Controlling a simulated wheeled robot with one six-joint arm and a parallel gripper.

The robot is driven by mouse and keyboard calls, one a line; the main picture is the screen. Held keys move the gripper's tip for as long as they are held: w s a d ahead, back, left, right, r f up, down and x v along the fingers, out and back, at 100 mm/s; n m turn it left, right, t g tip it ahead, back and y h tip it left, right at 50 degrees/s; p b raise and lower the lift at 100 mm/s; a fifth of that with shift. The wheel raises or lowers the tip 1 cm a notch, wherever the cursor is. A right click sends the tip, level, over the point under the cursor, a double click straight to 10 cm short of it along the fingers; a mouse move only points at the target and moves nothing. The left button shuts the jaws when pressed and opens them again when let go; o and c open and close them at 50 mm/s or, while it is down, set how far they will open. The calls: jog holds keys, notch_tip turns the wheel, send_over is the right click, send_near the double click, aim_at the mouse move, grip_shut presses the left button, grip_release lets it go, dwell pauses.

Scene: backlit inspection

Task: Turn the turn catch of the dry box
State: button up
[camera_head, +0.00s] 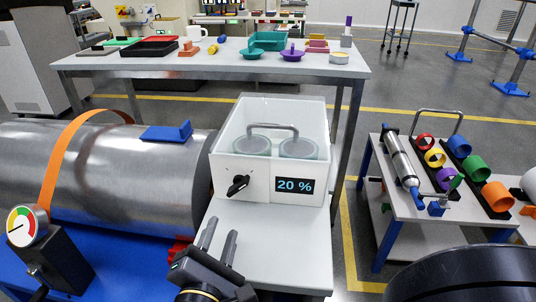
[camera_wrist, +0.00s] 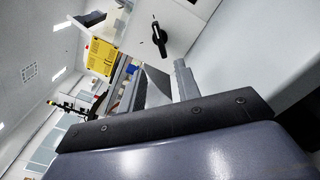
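The dry box (camera_head: 262,190) is a white case with a clear top, standing on a light bench. Its black turn catch (camera_head: 237,186) is on the left of the front face, its bar slanting from lower left to upper right. In the wrist view the catch (camera_wrist: 160,36) shows beyond the fingertips, near the top of the picture. My gripper (camera_head: 219,238) is in front of and below the catch, apart from it. Its two fingers stand apart with nothing between them, also in the wrist view (camera_wrist: 170,78).
A display (camera_head: 294,186) reading 20 % is right of the catch. A handle (camera_head: 272,128) is on top of the box, with two round containers inside. The bench front (camera_head: 285,245) is bare. A trolley (camera_head: 420,205) stands right.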

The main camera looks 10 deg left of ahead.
aim_at(236, 191)
jog(key=shift+w, duration=0.6)
jog(key=w, duration=0.3)
jog(key=w+b, duration=0.1)
jog(key=w, duration=0.2)
jog(key=w+a+b, duration=0.1)
jog(key=w, duration=0.3)
jog(key=shift+w, duration=0.1)
jog(key=shift+c, duration=0.4)
grip_shut()
